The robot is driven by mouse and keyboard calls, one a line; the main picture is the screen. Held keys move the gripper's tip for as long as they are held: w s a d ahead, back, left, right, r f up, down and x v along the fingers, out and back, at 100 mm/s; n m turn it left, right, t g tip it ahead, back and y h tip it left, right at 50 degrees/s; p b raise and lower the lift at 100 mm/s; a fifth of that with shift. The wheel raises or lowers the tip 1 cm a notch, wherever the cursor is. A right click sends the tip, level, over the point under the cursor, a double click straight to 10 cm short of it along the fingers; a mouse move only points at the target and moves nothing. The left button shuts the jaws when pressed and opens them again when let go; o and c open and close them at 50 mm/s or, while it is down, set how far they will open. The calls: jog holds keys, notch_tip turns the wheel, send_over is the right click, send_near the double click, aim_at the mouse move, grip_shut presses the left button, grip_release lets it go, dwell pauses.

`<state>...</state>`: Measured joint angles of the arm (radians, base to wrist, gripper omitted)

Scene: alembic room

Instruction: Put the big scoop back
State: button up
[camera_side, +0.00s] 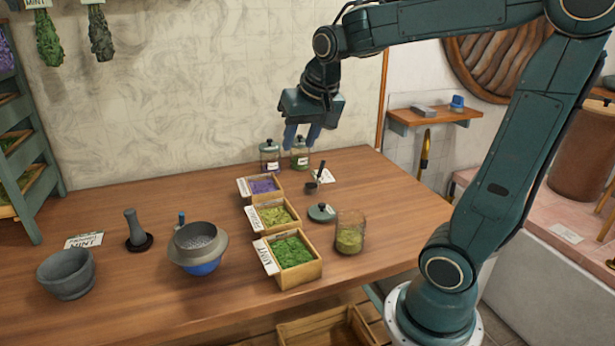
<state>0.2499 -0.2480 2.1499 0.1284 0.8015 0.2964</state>
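A small dark scoop-like tool (312,184) with an upright black handle stands on the table, right of the wooden boxes and beside a white label card (325,176). I cannot tell its size class, and no other scoop is clearly visible. My gripper (302,138) hangs above the back of the table, up from the tool and in front of two lidded jars in the picture. Its two blue-grey fingers point down with a gap between them. It is open, and I see nothing held.
Three wooden boxes of herbs stand mid-table; the nearest is the mint box (308,272). An uncovered glass jar (349,240) and a loose lid (321,212) are to their right. A sieve bowl (190,253), pestle (134,228) and stone mortar (66,280) are left.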

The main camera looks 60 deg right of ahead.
jog(key=s+a+f+n+t+y, duration=0.1)
jog(key=s+a+f+n+y, duration=0.1)
jog(key=s+a+n, duration=0.5)
jog(key=s+a, duration=0.3)
jog(key=s, duration=0.3)
jog(key=shift+s+a+f+n, duration=0.15)
jog(key=shift+a+n, duration=0.15)
